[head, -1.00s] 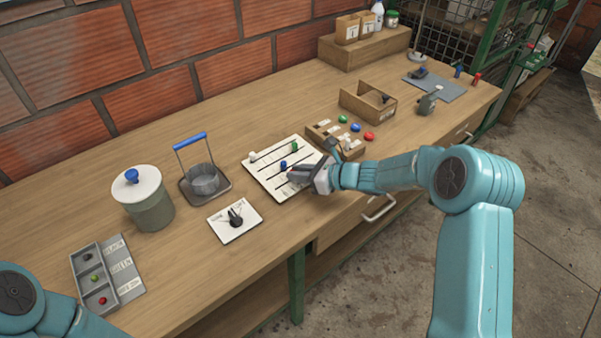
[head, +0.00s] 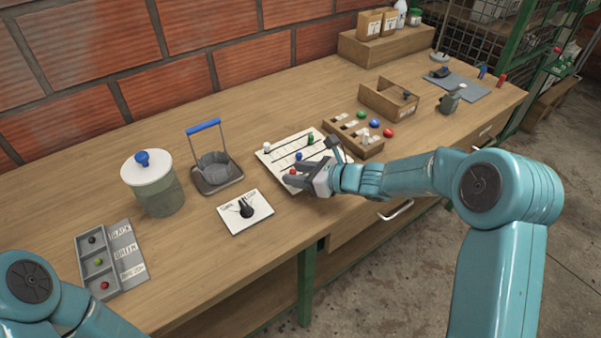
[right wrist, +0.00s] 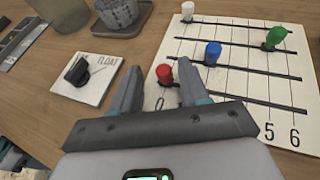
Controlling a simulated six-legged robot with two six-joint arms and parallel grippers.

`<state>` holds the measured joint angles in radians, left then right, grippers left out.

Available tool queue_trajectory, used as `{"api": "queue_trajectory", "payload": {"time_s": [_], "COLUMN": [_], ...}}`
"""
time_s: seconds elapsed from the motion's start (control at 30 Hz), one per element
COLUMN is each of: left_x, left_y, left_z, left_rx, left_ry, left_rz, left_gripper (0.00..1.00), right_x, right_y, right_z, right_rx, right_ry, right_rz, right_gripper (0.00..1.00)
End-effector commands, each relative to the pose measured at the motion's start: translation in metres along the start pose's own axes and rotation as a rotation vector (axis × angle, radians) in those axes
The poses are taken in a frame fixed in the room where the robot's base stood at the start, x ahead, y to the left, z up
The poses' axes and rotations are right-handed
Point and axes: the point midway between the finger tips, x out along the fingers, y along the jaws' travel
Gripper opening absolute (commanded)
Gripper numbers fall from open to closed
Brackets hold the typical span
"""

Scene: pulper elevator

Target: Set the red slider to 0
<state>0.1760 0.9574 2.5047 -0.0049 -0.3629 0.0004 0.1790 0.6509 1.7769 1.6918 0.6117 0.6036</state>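The white slider board (head: 275,160) lies on the bench, with white, green, blue and red knobs on dark slots. The red slider (right wrist: 164,74) is at the left end of the nearest slot, beside the printed 0 (right wrist: 159,103); it also shows in the head view (head: 293,171). My right gripper (right wrist: 158,68) is open, with its fingers on either side of the red knob and a visible gap to each side. It also shows in the head view (head: 291,173). Part of the red slider's slot is hidden behind a finger. My left gripper is out of view.
The blue slider (right wrist: 213,52), white slider (right wrist: 187,11) and green slider (right wrist: 275,37) stand close by on the board. A dial plate (head: 245,212) lies to the left. A wooden tray (head: 352,143) with colored knobs is to the right.

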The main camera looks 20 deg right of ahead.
Motion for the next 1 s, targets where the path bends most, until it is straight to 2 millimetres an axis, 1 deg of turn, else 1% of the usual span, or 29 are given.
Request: {"api": "queue_trajectory", "payload": {"time_s": [0.13,0.23,0.5,0.6,0.7,0.83,1.0], "left_x": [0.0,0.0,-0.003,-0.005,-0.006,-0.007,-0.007], "left_y": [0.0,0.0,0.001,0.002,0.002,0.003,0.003], "left_z": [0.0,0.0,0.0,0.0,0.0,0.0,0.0], "left_rx": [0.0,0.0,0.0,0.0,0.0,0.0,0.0], "left_ry": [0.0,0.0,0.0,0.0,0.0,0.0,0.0], "left_rz": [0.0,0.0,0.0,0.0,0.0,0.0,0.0], "left_gripper": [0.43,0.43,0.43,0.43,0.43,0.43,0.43], "right_x": [-0.009,-0.026,-0.099,-0.123,-0.141,-0.157,-0.163], "right_y": [-0.002,-0.002,-0.002,-0.001,0.0,0.0,0.001], "right_z": [0.0,0.001,0.001,0.001,0.001,0.001,0.0], "right_rx": [0.0,-0.001,0.0,0.0,-0.001,0.0,-0.001], "right_ry": [0.0,0.0,-0.001,-0.001,0.0,-0.001,0.0], "right_rz": [-0.004,-0.005,-0.006,-0.005,-0.003,-0.002,0.001], "right_gripper": [0.45,0.45,0.45,0.45,0.45,0.45,0.45]}}
